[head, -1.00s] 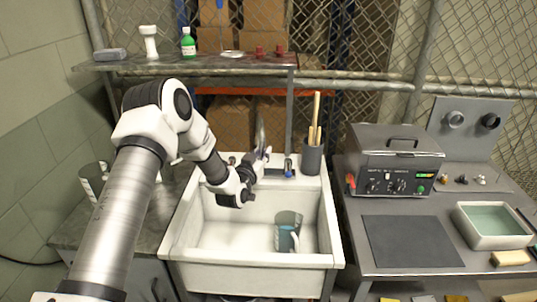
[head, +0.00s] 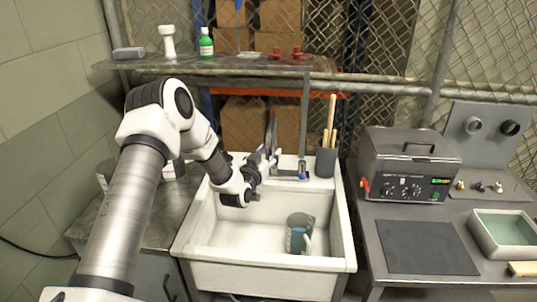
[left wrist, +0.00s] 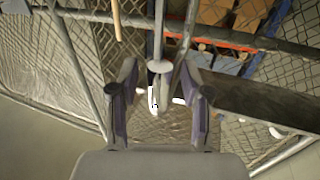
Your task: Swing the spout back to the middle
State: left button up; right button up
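The grey metal spout (head: 272,135) stands up at the back of the white sink (head: 190,232). My left gripper (head: 270,158) is at the sink's back edge, right by the spout and partly hiding its base. In the left wrist view, the spout (left wrist: 158,50) shows as a slim grey piece between the fingertips of my left gripper (left wrist: 158,98). The two fingers are apart, with visible gaps to either side of it. I cannot tell whether either finger touches it. My right gripper is not in view.
A teal mug and a clear container (head: 300,222) sit in the sink. A dark pot (head: 326,160) with wooden handles stands at its back right corner. A shelf (head: 220,65) with bottles spans above. A side table with a control box (head: 405,165) stands right.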

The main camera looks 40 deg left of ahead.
pick_arm(q)
jog(key=v, duration=1.2)
jog(key=shift+f, duration=0.1)
